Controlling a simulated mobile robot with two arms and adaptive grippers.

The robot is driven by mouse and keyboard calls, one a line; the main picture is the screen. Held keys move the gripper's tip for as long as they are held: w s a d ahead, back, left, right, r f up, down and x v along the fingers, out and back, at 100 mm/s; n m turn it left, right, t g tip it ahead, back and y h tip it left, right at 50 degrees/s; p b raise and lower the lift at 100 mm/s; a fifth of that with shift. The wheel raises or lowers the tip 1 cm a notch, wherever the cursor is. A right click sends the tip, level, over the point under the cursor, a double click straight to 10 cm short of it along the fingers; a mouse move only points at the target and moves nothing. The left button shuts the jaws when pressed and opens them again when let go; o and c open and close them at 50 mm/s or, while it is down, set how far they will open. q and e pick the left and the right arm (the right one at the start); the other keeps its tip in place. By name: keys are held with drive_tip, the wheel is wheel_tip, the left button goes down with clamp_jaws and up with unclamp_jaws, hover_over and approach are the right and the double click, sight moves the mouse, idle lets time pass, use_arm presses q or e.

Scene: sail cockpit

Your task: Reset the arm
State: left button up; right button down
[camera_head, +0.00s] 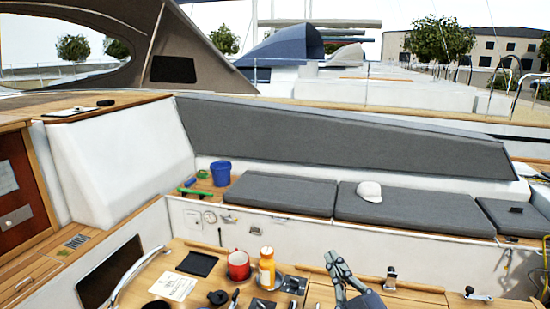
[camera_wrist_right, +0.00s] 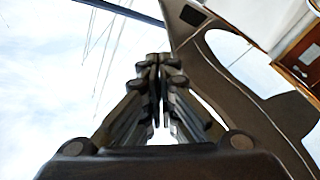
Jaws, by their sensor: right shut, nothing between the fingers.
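My right gripper (camera_head: 338,262) is in the head view at the lower middle, above the right part of the wooden cockpit table (camera_head: 205,255). In the right wrist view my right gripper (camera_wrist_right: 156,62) points up toward the sky and the dark sprayhood (camera_wrist_right: 215,60). Its fingers meet at the tips and hold nothing. My left gripper is not in either view.
On the table stand a red mug (camera_head: 238,265), an orange bottle (camera_head: 266,270) and a dark tray (camera_head: 197,263), left of my right gripper. Behind, a bench with grey cushions (camera_head: 410,208) carries a white cap (camera_head: 369,191). A blue bucket (camera_head: 220,173) stands at its left end.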

drive_tip(key=s+d+f+m+g+h, duration=0.2)
drive_tip(key=s+d+f+g, duration=0.15)
drive_tip(key=f, duration=0.35)
drive_tip(key=s+d+f+m+g+h, duration=0.2)
drive_tip(key=s+f, duration=0.3)
drive_tip(key=f, duration=0.1)
drive_tip(key=s+d+f+m+g+h, duration=0.1)
drive_tip(key=s+d+f+m+g, duration=0.2)
drive_tip(key=f, duration=0.4)
drive_tip(key=s+f+g, duration=0.4)
drive_tip(key=s, duration=0.6)
drive_tip(key=s+f+g, duration=0.3)
drive_tip(key=s+f, duration=0.1)
drive_tip(key=s, duration=0.5)
wheel_tip(320, 180, down, 32)
drive_tip(key=s+g+b, duration=0.1)
drive_tip(key=g+b, duration=0.1)
drive_tip(key=b, duration=0.4)
drive_tip(key=s+d+f+b, duration=0.1)
drive_tip(key=s+f+b, duration=0.1)
drive_tip(key=s+f, duration=0.6)
drive_tip(key=s+d+f+b, duration=0.1)
drive_tip(key=s+f+b, duration=0.2)
drive_tip(key=s+f, duration=0.6)
wheel_tip(320, 180, down, 4)
drive_tip(key=shift+f+n+g, duration=0.25)
drive_tip(key=shift+n+g, duration=0.05)
drive_tip(key=shift+g, duration=0.05)
drive_tip(key=shift+d, duration=0.1)
